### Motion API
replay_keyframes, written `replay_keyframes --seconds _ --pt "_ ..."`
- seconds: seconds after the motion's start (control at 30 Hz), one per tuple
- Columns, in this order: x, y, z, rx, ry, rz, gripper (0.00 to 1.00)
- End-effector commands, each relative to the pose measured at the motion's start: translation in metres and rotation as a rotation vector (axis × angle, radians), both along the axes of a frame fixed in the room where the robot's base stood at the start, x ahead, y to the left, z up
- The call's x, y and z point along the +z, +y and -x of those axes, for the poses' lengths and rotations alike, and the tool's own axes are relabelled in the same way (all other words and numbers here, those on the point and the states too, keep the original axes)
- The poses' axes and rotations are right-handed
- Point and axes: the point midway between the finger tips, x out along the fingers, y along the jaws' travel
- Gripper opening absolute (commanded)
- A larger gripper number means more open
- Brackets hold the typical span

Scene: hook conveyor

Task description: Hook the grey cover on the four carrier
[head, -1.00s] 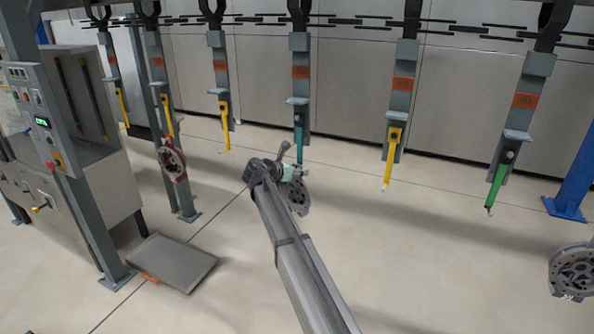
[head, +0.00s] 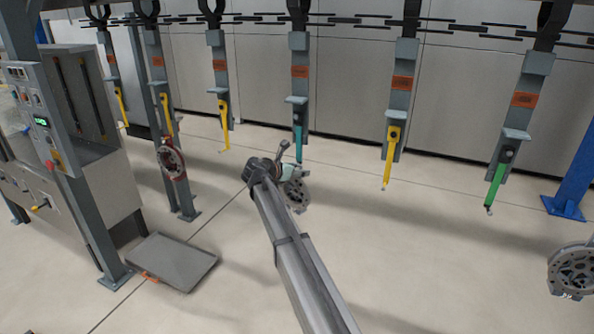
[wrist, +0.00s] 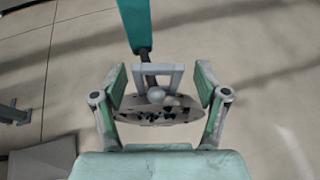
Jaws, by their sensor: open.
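The grey cover, a round perforated plate (head: 296,192), is beside the end of my arm, below the carrier with the teal hook (head: 299,140). In the wrist view the cover (wrist: 158,112) shows between my fingers, with its grey frame-like handle (wrist: 160,72) upright above it. The dark tip of the teal hook (wrist: 135,22) reaches the top of this handle; I cannot tell if it is hooked through. My gripper (wrist: 160,88) is open, one finger on each side of the handle and cover. It also shows in the head view (head: 284,170). The carrier tags are too small to read.
Other carriers with yellow hooks (head: 390,155) and a green hook (head: 496,185) hang along the overhead chain. A reddish round part (head: 171,160) hangs at left. Another grey round part (head: 573,270) is at right. A control cabinet (head: 75,140) and flat grey plate (head: 175,262) stand left.

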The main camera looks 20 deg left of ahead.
Motion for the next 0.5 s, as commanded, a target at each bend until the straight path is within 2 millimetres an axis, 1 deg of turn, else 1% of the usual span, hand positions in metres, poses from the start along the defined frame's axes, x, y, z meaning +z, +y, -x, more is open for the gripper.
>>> replay_keyframes --seconds 0.17,0.5 --pt "0.007 0.005 0.016 0.002 -0.002 0.0 0.73" --pt "0.032 0.022 0.071 0.003 -0.003 0.0 0.73"
